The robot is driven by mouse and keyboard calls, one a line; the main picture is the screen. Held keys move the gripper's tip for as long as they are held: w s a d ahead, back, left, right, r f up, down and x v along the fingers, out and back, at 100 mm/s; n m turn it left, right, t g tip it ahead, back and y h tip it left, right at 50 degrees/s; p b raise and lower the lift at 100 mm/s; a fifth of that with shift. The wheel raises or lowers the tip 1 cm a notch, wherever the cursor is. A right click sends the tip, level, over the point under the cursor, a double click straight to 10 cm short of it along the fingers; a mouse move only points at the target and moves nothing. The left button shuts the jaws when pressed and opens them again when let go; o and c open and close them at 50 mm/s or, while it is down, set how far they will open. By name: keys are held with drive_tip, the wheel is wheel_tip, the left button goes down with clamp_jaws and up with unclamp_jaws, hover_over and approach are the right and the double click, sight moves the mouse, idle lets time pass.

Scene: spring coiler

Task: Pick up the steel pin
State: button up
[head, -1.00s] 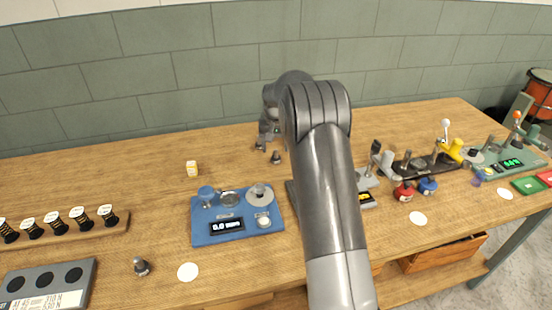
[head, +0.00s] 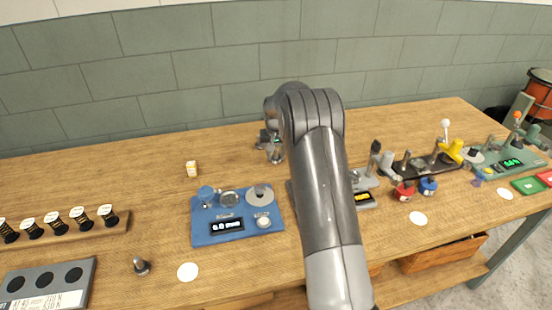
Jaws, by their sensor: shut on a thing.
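My gripper (head: 274,154) is low over the bench behind the blue device, partly hidden by my own arm. It is shut on a small grey steel pin (head: 276,159), which shows only in part between the fingers. I cannot tell whether the pin still touches the bench. A similar small grey piece with a dark base (head: 140,265) stands upright at the front left, apart from my gripper.
The blue device (head: 237,215) with a display stands in front of my gripper. A rack of spools (head: 60,226) and a grey block (head: 50,283) are at left. Several coiling devices (head: 433,165) fill the right. The back left is clear.

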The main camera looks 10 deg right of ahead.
drive_tip(key=c, duration=0.4)
drive_tip(key=shift+o, duration=0.2)
drive_tip(key=shift+r, duration=0.15)
